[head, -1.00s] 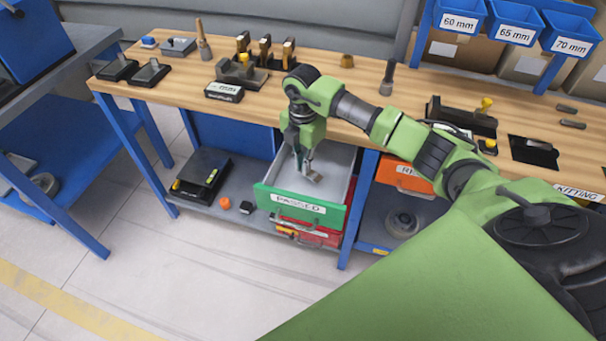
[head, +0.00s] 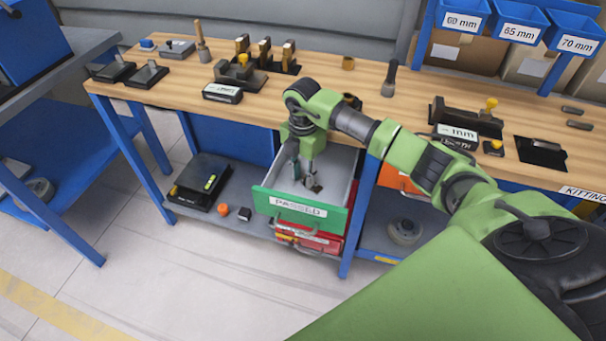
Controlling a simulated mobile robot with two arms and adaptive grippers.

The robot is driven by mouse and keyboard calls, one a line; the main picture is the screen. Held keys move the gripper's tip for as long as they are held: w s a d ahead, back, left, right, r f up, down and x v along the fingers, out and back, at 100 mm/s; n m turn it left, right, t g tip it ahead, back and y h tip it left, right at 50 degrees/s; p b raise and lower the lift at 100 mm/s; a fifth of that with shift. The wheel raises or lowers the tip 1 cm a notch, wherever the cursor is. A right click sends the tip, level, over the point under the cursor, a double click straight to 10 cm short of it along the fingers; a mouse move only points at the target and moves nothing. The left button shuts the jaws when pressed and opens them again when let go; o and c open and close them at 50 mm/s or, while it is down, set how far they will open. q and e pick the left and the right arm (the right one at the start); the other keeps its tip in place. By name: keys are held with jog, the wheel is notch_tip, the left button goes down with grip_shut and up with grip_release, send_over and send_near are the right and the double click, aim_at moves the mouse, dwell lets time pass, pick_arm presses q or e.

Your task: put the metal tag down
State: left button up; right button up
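The metal tag (head: 317,188) is a small dull brownish piece low inside the open drawer with the green front labelled PASSED (head: 299,208). My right gripper (head: 303,181) points down into this drawer, just left of the tag. Its two fingers look spread, with a gap between them. The tag looks apart from the fingers and seems to lie on the drawer's grey floor, though it is small at this distance. My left gripper is not in view.
The wooden bench top (head: 400,112) is above and behind the drawer and carries fixtures and gauges. An orange drawer (head: 397,182) is to the right. A black scale (head: 201,181) stands on the lower shelf at left. The drawer's left part is bare.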

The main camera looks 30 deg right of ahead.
aim_at(303, 178)
jog(key=shift+r, duration=0.2)
notch_tip(303, 178, up, 12)
jog(key=shift+b, duration=0.45)
dwell(0.4)
